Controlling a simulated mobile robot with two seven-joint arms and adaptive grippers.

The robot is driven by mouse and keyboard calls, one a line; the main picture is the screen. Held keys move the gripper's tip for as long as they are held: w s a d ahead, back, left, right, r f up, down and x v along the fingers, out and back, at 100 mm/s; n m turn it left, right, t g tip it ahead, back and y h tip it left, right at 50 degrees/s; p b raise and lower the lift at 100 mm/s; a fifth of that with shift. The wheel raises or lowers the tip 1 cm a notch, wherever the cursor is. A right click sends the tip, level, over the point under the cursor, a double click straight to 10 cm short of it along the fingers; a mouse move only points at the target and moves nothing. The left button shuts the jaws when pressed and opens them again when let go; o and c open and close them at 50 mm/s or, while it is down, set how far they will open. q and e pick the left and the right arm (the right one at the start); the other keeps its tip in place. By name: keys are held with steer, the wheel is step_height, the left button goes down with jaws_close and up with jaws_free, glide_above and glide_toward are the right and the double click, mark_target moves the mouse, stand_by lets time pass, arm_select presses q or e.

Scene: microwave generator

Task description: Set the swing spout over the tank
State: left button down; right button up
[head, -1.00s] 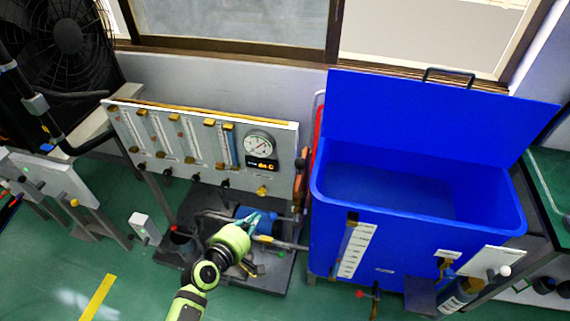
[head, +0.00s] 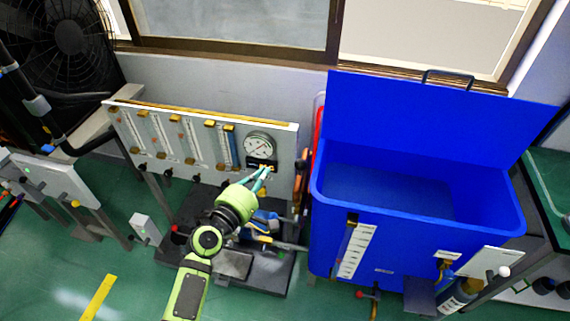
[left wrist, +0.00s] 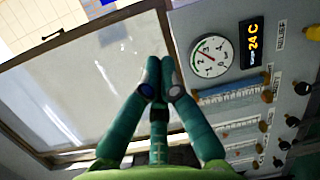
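The blue tank (head: 345,235) stands at the right of the head view with its lid (head: 430,115) raised and its inside looking empty. A thin red and white upright pipe (head: 318,125) shows at the tank's left rear edge; I cannot tell whether it is the swing spout. My left gripper (head: 266,172) is in front of the gauge panel, left of the tank and apart from it. In the left wrist view its two fingers (left wrist: 160,68) meet at the tips with nothing seen between them. My right gripper is not in view.
The panel (head: 285,150) carries a round gauge (head: 259,146), a digital display and several flow tubes. A blue pump (head: 265,218) sits on a dark base below my left arm. A black fan (head: 68,35) stands at far left.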

mark_target(302, 166)
arm_select(q)
steer(key=w+d+p, duration=0.2)
steer(key=w+d, duration=0.1)
steer(key=d, duration=0.2)
steer(key=shift+w+d+r, duration=0.15)
steer(key=shift+d, duration=0.1)
stand_by(0.5)
